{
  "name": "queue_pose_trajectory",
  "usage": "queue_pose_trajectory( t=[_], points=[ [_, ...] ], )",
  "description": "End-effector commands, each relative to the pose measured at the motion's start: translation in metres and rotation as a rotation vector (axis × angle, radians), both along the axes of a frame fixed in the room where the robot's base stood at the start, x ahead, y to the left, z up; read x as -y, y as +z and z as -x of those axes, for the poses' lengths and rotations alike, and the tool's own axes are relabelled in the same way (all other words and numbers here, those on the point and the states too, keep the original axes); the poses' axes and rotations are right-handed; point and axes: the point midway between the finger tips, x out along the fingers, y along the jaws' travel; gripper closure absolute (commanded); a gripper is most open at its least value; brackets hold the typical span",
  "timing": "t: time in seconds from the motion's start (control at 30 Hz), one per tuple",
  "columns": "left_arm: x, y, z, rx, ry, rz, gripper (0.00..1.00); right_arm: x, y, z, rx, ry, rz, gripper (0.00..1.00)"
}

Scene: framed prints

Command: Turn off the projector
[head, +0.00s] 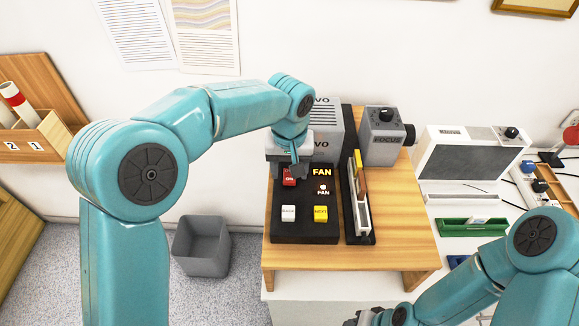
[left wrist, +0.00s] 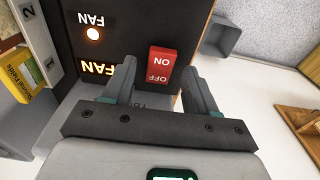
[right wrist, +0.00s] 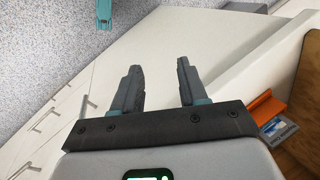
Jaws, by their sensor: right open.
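The grey projector (head: 325,125) stands at the back of a wooden stand, with a FOCUS box (head: 383,136) beside it. A black control panel (head: 305,228) lies in front of it. Its red ON/OFF switch (head: 289,177) is partly hidden by my left gripper (head: 290,168). The left wrist view shows the red switch (left wrist: 162,65) whole, between and beyond the tips of my left gripper (left wrist: 157,80), which is open and empty. A FAN lamp (left wrist: 92,34) glows. My right gripper (right wrist: 160,75) is open and empty, away from the panel; it shows at the head view's bottom edge (head: 362,317).
White BACK (head: 289,213) and yellow NEXT (head: 320,213) buttons sit on the panel. A slide rack (head: 357,200) stands at its right. A grey bin (head: 201,247) is on the floor left. A lightbox (head: 470,158) and green tray (head: 472,227) lie right.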

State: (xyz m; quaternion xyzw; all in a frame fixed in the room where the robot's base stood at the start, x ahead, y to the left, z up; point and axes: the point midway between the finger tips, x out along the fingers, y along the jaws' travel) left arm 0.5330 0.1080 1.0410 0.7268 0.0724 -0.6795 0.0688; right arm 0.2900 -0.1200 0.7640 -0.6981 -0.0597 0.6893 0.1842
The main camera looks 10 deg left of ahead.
Motion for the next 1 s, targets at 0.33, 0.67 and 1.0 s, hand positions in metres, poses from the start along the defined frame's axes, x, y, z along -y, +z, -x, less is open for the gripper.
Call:
queue_pose_trajectory(
  t=[0.33,0.67,1.0],
  points=[
    [0.001,0.026,0.001,0.003,0.001,0.001,0.43,0.000,-0.003,0.000,0.000,0.000,0.000,0.57],
    [0.002,0.114,0.007,0.005,0.000,0.003,0.43,0.000,-0.001,0.000,0.000,0.000,0.000,0.57],
    [0.002,0.161,0.011,0.001,0.000,0.001,0.43,0.000,0.006,0.000,0.000,0.000,0.000,0.57]
  ],
)
